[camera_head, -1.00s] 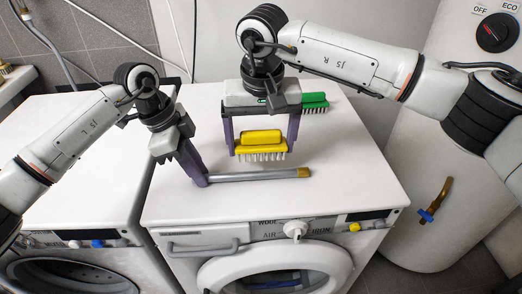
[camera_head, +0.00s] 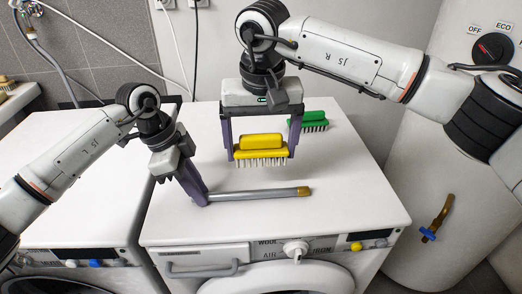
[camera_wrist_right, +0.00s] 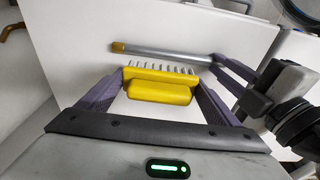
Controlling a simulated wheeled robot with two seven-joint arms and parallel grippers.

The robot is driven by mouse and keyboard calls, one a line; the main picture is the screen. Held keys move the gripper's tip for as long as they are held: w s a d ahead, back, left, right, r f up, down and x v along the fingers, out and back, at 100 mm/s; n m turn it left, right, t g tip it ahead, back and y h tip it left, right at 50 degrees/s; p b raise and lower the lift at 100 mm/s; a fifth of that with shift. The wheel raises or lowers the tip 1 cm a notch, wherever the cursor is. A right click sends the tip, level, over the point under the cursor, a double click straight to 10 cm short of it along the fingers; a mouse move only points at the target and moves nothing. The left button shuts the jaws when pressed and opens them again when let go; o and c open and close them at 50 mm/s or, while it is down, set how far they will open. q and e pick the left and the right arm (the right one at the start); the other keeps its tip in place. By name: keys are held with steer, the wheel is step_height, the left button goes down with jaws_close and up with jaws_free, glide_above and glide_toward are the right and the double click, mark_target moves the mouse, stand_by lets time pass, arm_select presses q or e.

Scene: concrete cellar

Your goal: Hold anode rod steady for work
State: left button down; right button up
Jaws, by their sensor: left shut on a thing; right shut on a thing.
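The anode rod (camera_head: 258,194) is a grey bar with a brass-coloured end, lying across the white top of the right-hand washing machine. It also shows in the right wrist view (camera_wrist_right: 165,53). My left gripper (camera_head: 203,198) is shut on the rod's left end. My right gripper (camera_head: 261,152) is shut on the yellow brush (camera_head: 260,143), with its jaws at the brush's two ends. The brush's pale bristles point down, a little behind the rod and apart from it. The right wrist view shows the yellow brush (camera_wrist_right: 158,87) between both fingers.
A green brush (camera_head: 314,121) lies at the back right of the machine top (camera_head: 345,190). A white boiler (camera_head: 400,200) with a brass valve and blue handle stands at the right. The top's right part is clear.

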arm_select(q)
steer(key=c, duration=1.6)
jaws_free()
steer(key=shift+r, duration=0.15)
